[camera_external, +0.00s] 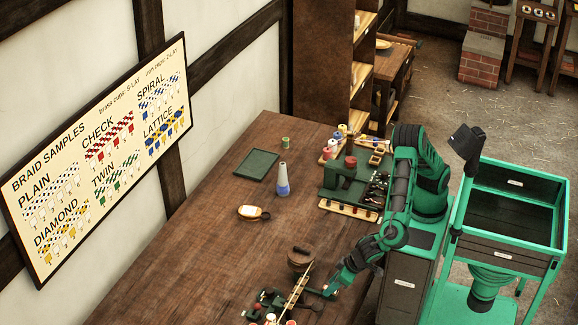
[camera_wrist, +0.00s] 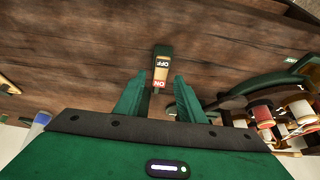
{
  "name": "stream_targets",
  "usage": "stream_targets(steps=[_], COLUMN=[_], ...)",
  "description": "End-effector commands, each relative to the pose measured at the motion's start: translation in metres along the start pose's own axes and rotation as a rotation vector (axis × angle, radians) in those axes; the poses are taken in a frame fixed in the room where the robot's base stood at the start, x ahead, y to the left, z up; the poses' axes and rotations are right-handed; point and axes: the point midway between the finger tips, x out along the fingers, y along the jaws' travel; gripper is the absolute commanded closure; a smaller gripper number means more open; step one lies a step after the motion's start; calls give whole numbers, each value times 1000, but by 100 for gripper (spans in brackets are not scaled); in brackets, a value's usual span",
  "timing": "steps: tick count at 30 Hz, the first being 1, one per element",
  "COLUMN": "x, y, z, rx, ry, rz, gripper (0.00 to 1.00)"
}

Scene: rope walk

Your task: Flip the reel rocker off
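The reel rocker (camera_wrist: 161,70) shows in the wrist view as a small switch in a dark green housing on the wooden table. It has a cream part marked OFF at the far end and a red part marked ON at the near end. I cannot tell which end is pressed down. My gripper (camera_wrist: 159,79) is open, its two green fingers apart on either side of the red end, with nothing held. Contact with the rocker is not clear. In the external view my gripper (camera_external: 331,288) is low over the table's near right edge, and the rocker is too small to make out surely.
A braiding stand with reels (camera_wrist: 268,112) is close on the right in the wrist view. A round wooden piece (camera_external: 300,259) stands beside the gripper. The table's middle (camera_external: 190,255) is clear.

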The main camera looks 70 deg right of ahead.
Motion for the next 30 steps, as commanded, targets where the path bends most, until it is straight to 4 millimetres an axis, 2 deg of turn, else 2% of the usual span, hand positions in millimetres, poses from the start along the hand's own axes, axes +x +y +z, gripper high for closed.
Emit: stream_targets(steps=[9,15,21,30], x=[-56,-86,-99,-100], y=[0,0,0,1], z=[0,0,0,0], rx=[1,0,1,0], ry=[-1,-1,-2,-2], rz=[-3,-1,0,1], gripper=[64,64,64,64])
